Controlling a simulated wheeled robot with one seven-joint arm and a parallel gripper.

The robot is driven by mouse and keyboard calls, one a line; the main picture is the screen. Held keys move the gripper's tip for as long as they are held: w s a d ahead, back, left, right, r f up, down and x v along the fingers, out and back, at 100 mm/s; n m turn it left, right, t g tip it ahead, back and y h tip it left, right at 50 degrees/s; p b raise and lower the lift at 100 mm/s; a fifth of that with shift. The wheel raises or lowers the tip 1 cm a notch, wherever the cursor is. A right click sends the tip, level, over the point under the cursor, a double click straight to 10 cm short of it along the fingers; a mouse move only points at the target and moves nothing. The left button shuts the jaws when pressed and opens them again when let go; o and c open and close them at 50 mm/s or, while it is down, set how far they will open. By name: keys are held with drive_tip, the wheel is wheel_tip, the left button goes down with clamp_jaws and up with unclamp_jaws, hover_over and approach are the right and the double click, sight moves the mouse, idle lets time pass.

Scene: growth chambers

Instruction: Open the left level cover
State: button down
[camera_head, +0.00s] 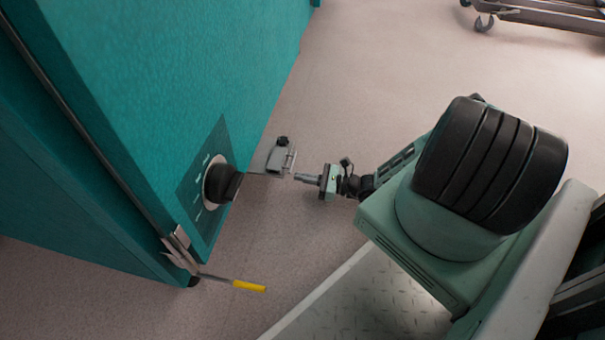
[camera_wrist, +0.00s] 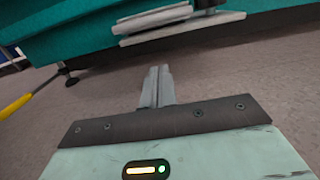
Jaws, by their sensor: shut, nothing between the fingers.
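A small grey metal flap with a black knob (camera_head: 281,157) sticks out low beside the teal chamber; it appears to be the level cover, though I cannot tell for certain. In the wrist view, a grey flat plate (camera_wrist: 155,22) shows at the top, just beyond my fingers. My gripper (camera_head: 298,177) is shut and empty, with its narrow fingertips pointing at the flap's lower right end. In the wrist view the closed fingers (camera_wrist: 157,82) point up toward the plate.
The teal chamber (camera_head: 180,70) fills the left, with a black round knob (camera_head: 222,183) on a dark panel. A yellow-handled lever (camera_head: 249,286) juts out at its lower corner. A wheeled cart (camera_head: 540,12) stands far at the top right. Open floor (camera_head: 370,70) lies between.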

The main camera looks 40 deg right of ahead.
sight(282, 161)
drive_tip(key=shift+w+a+r+b, duration=0.1)
drive_tip(key=shift+r+b, duration=0.15)
drive_tip(key=shift+r, duration=0.7)
drive_tip(key=shift+w+a+r+b, duration=0.1)
drive_tip(key=shift+r+b, duration=0.15)
drive_tip(key=shift+r, duration=0.7)
drive_tip(key=shift+d+r+p, duration=0.1)
drive_tip(key=shift+r+p, duration=0.1)
drive_tip(key=shift+p, duration=0.1)
drive_tip(key=shift+r+p, duration=0.15)
drive_tip(key=shift+p, duration=0.55)
